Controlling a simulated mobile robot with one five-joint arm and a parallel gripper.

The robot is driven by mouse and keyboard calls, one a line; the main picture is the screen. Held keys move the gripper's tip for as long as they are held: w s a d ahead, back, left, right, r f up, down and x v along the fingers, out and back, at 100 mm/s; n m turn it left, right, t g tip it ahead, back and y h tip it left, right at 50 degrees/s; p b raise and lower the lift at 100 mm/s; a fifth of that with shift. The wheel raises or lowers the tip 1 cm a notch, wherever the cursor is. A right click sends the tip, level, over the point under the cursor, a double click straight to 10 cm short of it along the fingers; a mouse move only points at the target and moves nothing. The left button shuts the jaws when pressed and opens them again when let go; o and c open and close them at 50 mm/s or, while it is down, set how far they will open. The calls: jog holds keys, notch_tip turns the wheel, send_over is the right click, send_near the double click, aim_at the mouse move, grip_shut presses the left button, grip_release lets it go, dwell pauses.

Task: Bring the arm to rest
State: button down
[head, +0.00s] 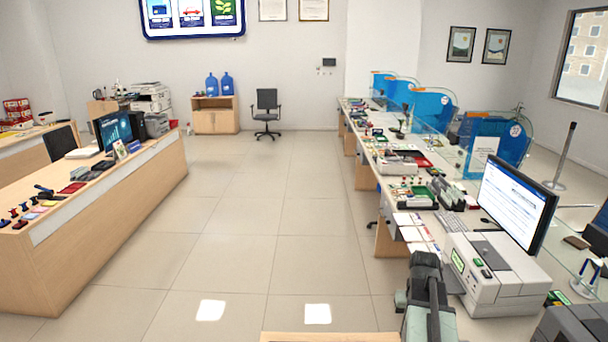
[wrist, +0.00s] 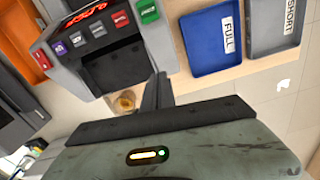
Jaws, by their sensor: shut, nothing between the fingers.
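My gripper (wrist: 160,88) shows in the wrist view, its two dark fingers together and nothing between them. It is beside a grey device (wrist: 112,62) with a red lit display and several coloured buttons; I cannot tell whether they touch. In the head view my arm (head: 426,295) stands folded at the bottom, left of a white counter machine (head: 495,282). The fingertips cannot be made out there.
In the wrist view a blue tray (wrist: 212,66) labelled FULL and a grey tray (wrist: 272,48) labelled SHORT lie right of the device. A small round yellowish thing (wrist: 126,102) is below it. In the head view, open tiled floor (head: 240,215) lies between the counters.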

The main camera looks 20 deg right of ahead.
jog(key=w+a+f+n+b, duration=0.1)
jog(key=w+a+n, duration=0.1)
jog(key=a, duration=1.5)
jog(key=w+a+f+n+b, duration=0.1)
jog(key=w+a+f+n, duration=0.1)
jog(key=a, duration=1.4)
jog(key=shift+w+a+f+n+b, duration=0.2)
jog(key=shift+w+a+n+b, duration=0.2)
jog(key=shift+n, duration=0.1)
